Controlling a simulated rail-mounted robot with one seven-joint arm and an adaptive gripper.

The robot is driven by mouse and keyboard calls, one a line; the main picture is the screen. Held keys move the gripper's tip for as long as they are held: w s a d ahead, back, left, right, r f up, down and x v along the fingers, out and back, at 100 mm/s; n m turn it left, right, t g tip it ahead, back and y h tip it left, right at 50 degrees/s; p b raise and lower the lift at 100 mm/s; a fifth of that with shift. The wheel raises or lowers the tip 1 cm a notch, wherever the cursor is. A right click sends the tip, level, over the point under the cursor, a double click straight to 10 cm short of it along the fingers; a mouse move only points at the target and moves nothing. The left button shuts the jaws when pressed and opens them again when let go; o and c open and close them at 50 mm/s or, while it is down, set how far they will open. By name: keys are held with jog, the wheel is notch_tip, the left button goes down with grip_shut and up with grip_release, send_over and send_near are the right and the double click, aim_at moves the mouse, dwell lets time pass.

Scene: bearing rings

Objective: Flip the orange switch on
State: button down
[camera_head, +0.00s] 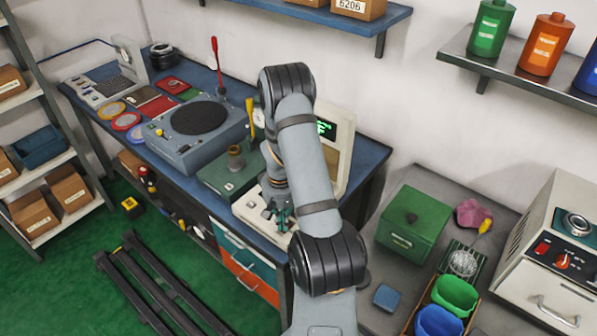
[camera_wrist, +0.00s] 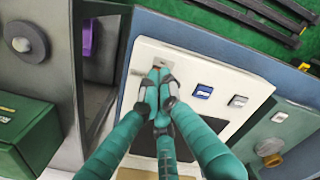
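My gripper (camera_wrist: 157,78) is shut, its teal and grey fingers drawn together. Its tips are over the white control panel (camera_wrist: 148,52), and I see nothing held between them. A small switch plate (camera_wrist: 158,64) shows just beyond the tips and is partly hidden by them. I cannot tell its colour or position, or whether the fingers touch it. A blue switch (camera_wrist: 202,91) and a pale grey switch (camera_wrist: 237,101) sit to the right on the same panel. In the head view my gripper (camera_head: 281,217) is low over the white device's base (camera_head: 246,207), beside my arm.
A screen unit (camera_head: 342,150) stands behind my arm. A grey turntable-like device (camera_head: 195,130) and a green box with a brass fitting (camera_head: 222,178) are to the left. A green box (camera_head: 412,222) and a white machine (camera_head: 546,285) with red controls are to the right.

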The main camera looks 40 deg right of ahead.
jog(key=shift+r+p, duration=2.25)
jog(key=shift+r, duration=1.2)
jog(key=shift+f, duration=0.1)
